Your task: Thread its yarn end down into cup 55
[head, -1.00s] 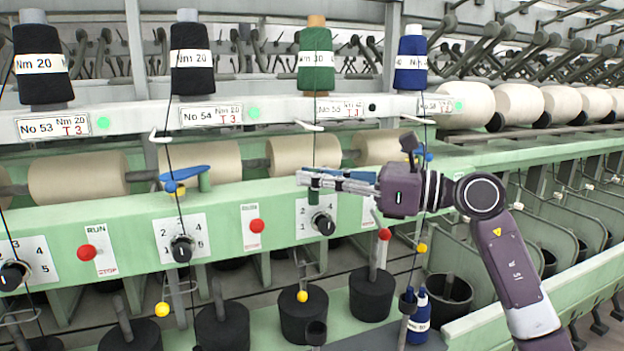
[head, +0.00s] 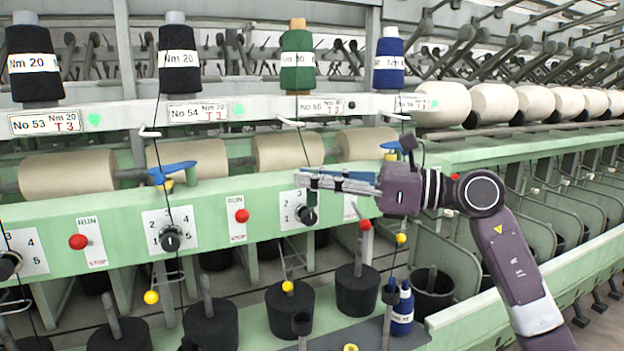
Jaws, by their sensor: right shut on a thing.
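The green yarn cone (head: 298,62) stands on the rail above a plate that seems to read No 55. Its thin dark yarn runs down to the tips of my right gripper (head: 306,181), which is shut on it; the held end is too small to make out. The gripper lies level in front of the green panel, just above a black knob (head: 306,216). Below is a dark cup (head: 290,312) with a yellow ball (head: 287,286) at its top; no number on it is readable. The gripper is well above this cup, apart from it. My left gripper is not in view.
Black cones (head: 178,60) stand left and a blue cone (head: 389,62) right. A blue lever (head: 172,172) and red knobs (head: 242,216) stick out of the panel. Other dark cups (head: 358,290) and blue bobbins (head: 402,312) stand below.

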